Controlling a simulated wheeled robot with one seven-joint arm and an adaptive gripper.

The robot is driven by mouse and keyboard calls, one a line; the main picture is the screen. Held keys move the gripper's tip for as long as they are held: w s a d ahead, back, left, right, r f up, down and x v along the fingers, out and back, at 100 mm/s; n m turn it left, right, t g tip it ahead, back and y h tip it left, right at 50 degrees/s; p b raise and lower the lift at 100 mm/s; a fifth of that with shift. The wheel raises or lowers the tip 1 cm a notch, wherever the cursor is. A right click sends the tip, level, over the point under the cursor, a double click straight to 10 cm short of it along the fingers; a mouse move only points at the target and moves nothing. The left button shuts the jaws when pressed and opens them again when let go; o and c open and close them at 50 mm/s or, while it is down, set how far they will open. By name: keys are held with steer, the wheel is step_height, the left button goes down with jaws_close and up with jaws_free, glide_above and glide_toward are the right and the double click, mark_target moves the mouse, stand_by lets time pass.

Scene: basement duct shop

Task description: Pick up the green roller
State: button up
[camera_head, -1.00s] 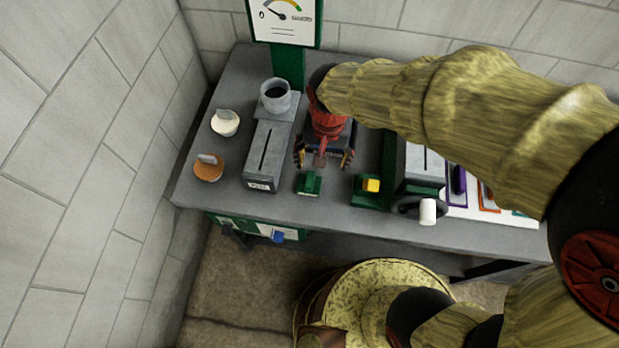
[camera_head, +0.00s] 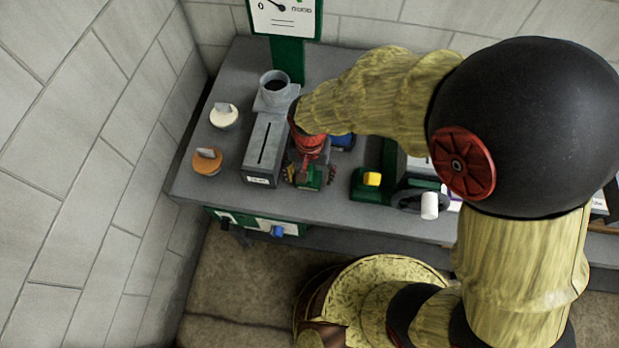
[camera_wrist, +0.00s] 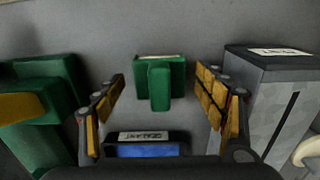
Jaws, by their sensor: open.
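The green roller (camera_head: 312,180), a small green T-shaped piece, lies on the grey bench near its front edge. In the wrist view the green roller (camera_wrist: 160,82) is upper centre, its stem pointing toward my palm. My gripper (camera_head: 306,174) is open above it, pointing down. In the wrist view the yellow-padded fingers of my gripper (camera_wrist: 161,98) stand on either side of the roller's stem, with gaps on both sides; no contact shows. I cannot tell the exact height between the fingertips and the bench.
A grey slotted box (camera_head: 264,150) stands close on the left. A green block with a yellow part (camera_head: 371,185) and a wheel with a white handle (camera_head: 429,206) are on the right. Orange (camera_head: 207,161) and white (camera_head: 224,116) pots stand far left.

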mark_target(310, 172)
steer(key=c, duration=0.3)
steer(key=c, duration=1)
steer(key=shift+r, duration=0.1)
step_height(310, 172, up, 10)
steer(key=p, duration=0.2)
steer(key=shift+p, duration=0.3)
steer(key=o, duration=0.6)
steer(key=c, duration=0.4)
